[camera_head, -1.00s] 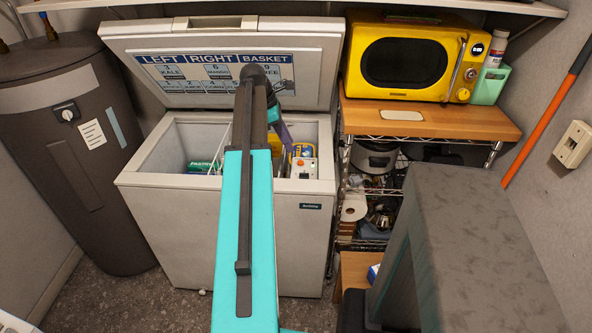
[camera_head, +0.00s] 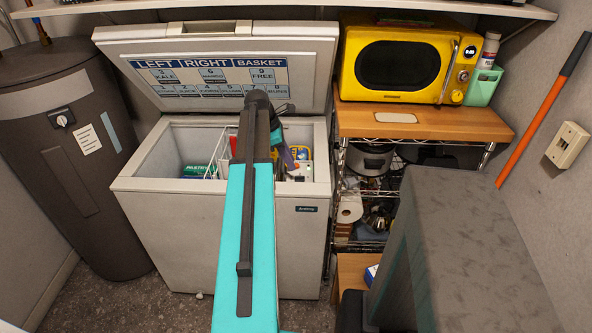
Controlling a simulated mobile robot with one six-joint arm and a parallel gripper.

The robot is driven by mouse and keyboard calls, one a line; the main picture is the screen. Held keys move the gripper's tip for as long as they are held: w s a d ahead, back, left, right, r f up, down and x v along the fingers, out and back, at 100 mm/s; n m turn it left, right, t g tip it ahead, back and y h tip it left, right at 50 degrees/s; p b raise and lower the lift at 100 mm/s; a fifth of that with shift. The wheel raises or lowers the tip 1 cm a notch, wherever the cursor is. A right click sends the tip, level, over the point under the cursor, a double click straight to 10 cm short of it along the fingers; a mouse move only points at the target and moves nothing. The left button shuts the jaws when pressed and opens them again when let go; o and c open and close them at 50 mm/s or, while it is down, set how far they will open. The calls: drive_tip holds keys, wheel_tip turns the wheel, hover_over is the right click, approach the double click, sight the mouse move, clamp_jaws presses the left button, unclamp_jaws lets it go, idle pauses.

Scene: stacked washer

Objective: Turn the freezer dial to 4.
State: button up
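The chest freezer (camera_head: 220,238) stands open in the middle, its lid (camera_head: 120,50) raised behind it. Inside its right end, a small white panel (camera_head: 304,171) with a reddish-orange spot shows beside my gripper. It may carry the freezer dial, but its marks and setting are too small to read. My arm reaches over the freezer's front wall and hides part of the inside. My gripper (camera_head: 287,158) points down into the right part of the freezer, close to the white panel. Whether it touches anything, or is open or shut, I cannot tell.
A green pack (camera_head: 194,171) and wire baskets are in the freezer. A dark tank (camera_head: 68,180) with its own knob (camera_head: 62,120) stands left. A yellow microwave (camera_head: 404,62) sits on a wood-topped rack (camera_head: 430,123) at right. A grey box-like block (camera_head: 475,235) fills the right foreground.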

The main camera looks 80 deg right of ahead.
sight(300, 178)
drive_tip(key=shift+p+x, duration=0.35)
drive_tip(key=shift+x, duration=3)
